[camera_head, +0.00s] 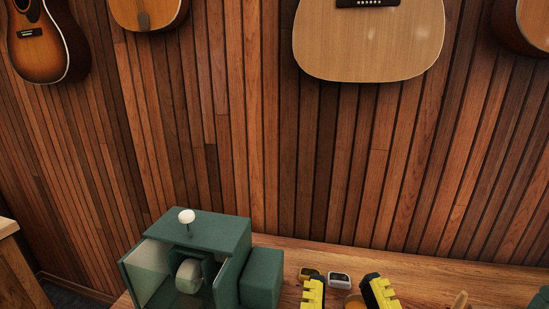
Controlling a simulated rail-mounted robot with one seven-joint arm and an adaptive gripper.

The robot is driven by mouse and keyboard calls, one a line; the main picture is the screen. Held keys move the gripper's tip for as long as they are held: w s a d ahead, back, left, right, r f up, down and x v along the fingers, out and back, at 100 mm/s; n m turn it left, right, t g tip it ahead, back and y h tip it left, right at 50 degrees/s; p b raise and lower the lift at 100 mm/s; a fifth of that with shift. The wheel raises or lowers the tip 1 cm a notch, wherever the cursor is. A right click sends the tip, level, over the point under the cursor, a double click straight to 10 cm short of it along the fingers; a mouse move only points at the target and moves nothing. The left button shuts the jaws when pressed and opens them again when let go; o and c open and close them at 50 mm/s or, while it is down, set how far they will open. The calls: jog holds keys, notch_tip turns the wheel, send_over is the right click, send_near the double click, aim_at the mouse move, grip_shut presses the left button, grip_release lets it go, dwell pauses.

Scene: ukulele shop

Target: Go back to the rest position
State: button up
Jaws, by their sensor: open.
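My gripper (346,294) shows at the bottom edge of the head view. Its two black and yellow fingers stand apart, so it is open. Its lower part and the rest of my arm are cut off by the frame. It is above or in front of the wooden counter (420,272), to the right of a green box-like machine (222,232). A round tan thing shows between the fingers, low in the frame; I cannot tell whether they touch it.
Two small dark and pale devices (339,278) lie on the counter just behind the fingers. The green machine has a white knob (186,216) on top. Guitars (368,45) hang on the slatted wall behind.

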notch_tip(320, 180, up, 34)
jog(key=p, duration=3.4)
jog(key=shift+w+f+m, duration=0.15)
jog(key=shift+f+m, duration=0.1)
jog(key=shift+m, duration=0.05)
